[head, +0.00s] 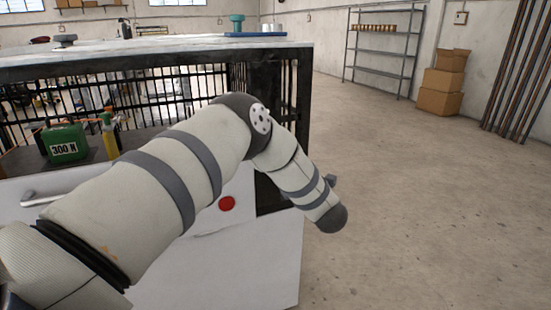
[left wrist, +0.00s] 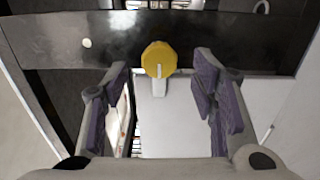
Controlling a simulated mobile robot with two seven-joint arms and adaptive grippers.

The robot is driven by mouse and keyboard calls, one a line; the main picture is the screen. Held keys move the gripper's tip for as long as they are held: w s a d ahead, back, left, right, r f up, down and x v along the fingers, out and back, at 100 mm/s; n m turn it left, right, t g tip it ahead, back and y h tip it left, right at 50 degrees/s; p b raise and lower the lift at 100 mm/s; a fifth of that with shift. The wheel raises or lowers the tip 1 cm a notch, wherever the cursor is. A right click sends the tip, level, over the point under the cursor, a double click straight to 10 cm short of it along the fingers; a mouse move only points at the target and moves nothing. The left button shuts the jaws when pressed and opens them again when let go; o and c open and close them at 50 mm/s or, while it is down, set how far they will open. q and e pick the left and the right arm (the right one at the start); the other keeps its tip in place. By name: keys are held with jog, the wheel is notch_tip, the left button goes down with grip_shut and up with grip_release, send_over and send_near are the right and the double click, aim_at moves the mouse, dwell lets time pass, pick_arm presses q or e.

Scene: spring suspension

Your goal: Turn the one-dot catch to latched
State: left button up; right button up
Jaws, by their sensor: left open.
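In the left wrist view a yellow round catch knob (left wrist: 158,59) with a pale pointer line sits on a dark metal bar (left wrist: 230,42). A pale tab hangs below the knob. One white dot (left wrist: 86,43) is on the bar to the left of the knob. My left gripper (left wrist: 160,78) is open, with one finger on each side of the knob. Gaps show between the fingers and the knob. In the head view my left arm reaches across the cage front, and the catch and the fingers are hidden. My right gripper is not in view.
A dark-barred cage bench (head: 180,52) stands ahead. Its white front panel (head: 270,262) carries a red disc (head: 227,203) and a handle (head: 40,196). A green 300 N weight (head: 65,143) stands inside. Open floor lies to the right, with boxes (head: 440,85) and a shelf (head: 383,45) beyond.

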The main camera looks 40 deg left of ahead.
pick_arm(q)
jog(key=v, duration=0.6)
jog(key=shift+d, duration=0.35)
jog(key=shift+s, duration=0.15)
